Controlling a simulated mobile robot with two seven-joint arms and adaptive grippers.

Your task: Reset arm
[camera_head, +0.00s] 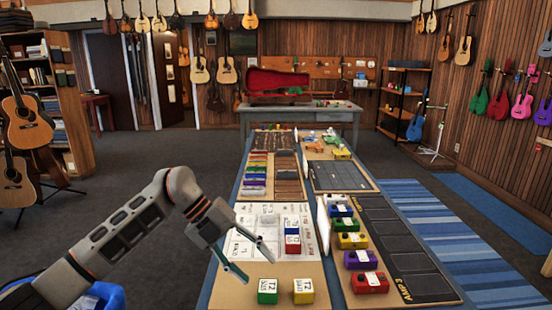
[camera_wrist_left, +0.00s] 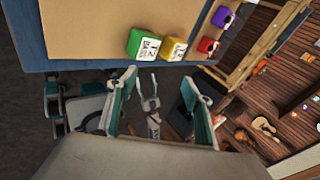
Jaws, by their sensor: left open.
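My left gripper (camera_head: 250,260) is open and empty in the head view, at the left edge of the near table, with its arm coming in from the left. Its two fingers also show apart in the left wrist view (camera_wrist_left: 160,110), with nothing between them. A green block (camera_head: 267,291) and a yellow block (camera_head: 303,290) stand on the near edge of the table (camera_head: 240,293), in front of the gripper. The green block (camera_wrist_left: 146,44) and the yellow block (camera_wrist_left: 174,48) also show in the wrist view, beyond the fingers.
A white printed sheet (camera_head: 262,218) bears a red, white and blue stack (camera_head: 292,235). Several coloured pedals (camera_head: 352,241) line the right side beside a dark board (camera_head: 410,270). A blue bin (camera_head: 100,297) is at lower left. Dark floor (camera_head: 110,195) left of the table is open.

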